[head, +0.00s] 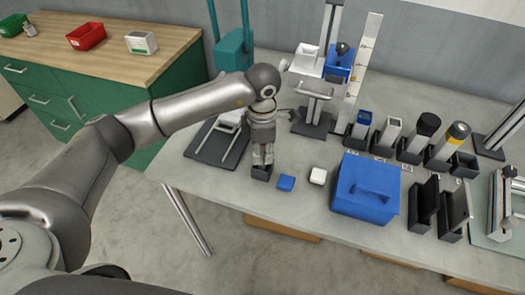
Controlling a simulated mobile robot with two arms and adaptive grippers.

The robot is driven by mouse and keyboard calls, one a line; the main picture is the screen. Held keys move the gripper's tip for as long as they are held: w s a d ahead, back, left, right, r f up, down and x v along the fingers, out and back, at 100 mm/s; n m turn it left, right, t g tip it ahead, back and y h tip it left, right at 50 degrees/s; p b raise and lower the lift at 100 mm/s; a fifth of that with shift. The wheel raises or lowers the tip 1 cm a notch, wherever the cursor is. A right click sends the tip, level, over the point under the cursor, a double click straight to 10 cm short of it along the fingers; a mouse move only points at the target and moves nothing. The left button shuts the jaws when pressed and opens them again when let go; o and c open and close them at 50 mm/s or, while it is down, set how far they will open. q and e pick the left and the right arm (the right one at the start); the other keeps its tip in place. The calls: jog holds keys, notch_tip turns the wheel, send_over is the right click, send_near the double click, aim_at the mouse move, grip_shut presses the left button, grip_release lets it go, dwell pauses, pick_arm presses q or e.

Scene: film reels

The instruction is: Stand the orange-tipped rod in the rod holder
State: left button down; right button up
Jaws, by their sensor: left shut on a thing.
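My left gripper (263,160) points straight down near the left end of the grey table. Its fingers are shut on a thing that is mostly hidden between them. A small dark block (261,174) is directly under the fingertips. I cannot tell whether the held thing is inside it, or whether this block is the rod holder. No orange tip shows at the gripper. In the back row, a grey cylinder with a yellow-orange band (457,133) leans in a dark holder. My right gripper is not in view.
A blue block (286,183) and a white block (318,176) lie just right of the gripper. A large blue box (365,189) stands beyond them. A dark tray (205,154) lies left of it. A stand (312,122) rises behind.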

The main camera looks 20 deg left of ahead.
pick_arm(q)
jog(key=shift+b, duration=0.3)
dwell(0.5)
jog(key=shift+f+b, duration=0.6)
jog(key=c, duration=1.6)
grip_release()
jog(key=shift+c, duration=0.2)
jog(key=shift+r+p, duration=2.7)
jog(key=shift+r, duration=2.8)
jog(key=shift+d, duration=0.1)
